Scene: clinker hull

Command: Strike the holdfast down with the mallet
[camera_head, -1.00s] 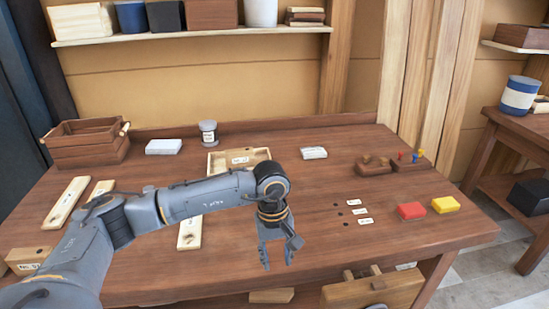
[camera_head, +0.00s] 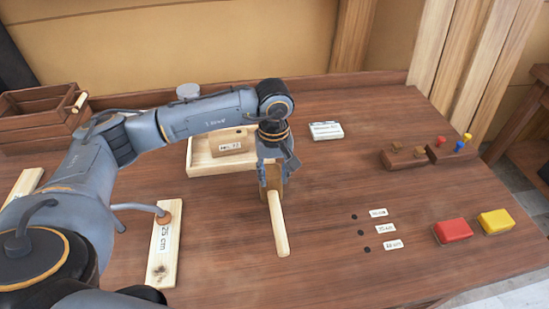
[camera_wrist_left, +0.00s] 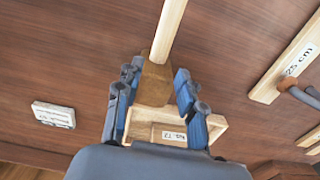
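The mallet has a brown wooden head (camera_head: 272,180) and a pale handle (camera_head: 280,228) pointing to the front of the bench. My left gripper (camera_head: 274,168) is over the head, a finger on either side. The holdfast (camera_head: 135,207) is a grey bent rod with a brown pad on the pale board (camera_head: 161,255) labelled 25 cm. Its lower shaft is hidden by my arm. My right gripper is not in view.
A shallow wooden tray (camera_head: 200,167) with a labelled block is just behind the mallet. Red (camera_head: 453,230) and yellow (camera_head: 495,221) blocks sit at the right, near several small labelled holes. A slatted crate (camera_head: 40,128) is at the back left. The front middle is clear.

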